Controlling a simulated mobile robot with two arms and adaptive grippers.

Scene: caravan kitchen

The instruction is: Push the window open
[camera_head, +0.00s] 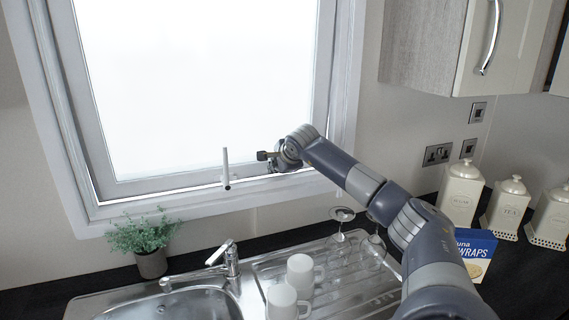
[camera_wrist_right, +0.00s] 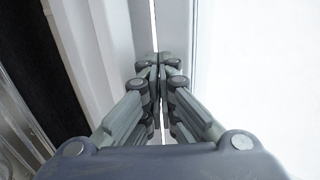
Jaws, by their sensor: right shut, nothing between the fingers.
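The window (camera_head: 205,80) fills the upper middle of the head view, a bright pane in a pale frame. A narrow bright gap shows along the bottom of its sash, so it seems slightly ajar. A white handle (camera_head: 226,168) stands upright at the bottom of the sash. My right gripper (camera_head: 264,156) is at the lower right of the sash, just right of the handle. In the right wrist view my right gripper (camera_wrist_right: 158,58) is shut and empty, its fingertips against or very near the sash edge; contact is unclear. My left gripper is not in view.
Below the window are a sink with a tap (camera_head: 232,260), two white mugs (camera_head: 300,272) and upturned glasses (camera_head: 343,214) on the drainer. A potted plant (camera_head: 150,262) stands left. A blue wraps box (camera_head: 476,252) and white canisters (camera_head: 461,194) stand right, under a wall cupboard (camera_head: 440,45).

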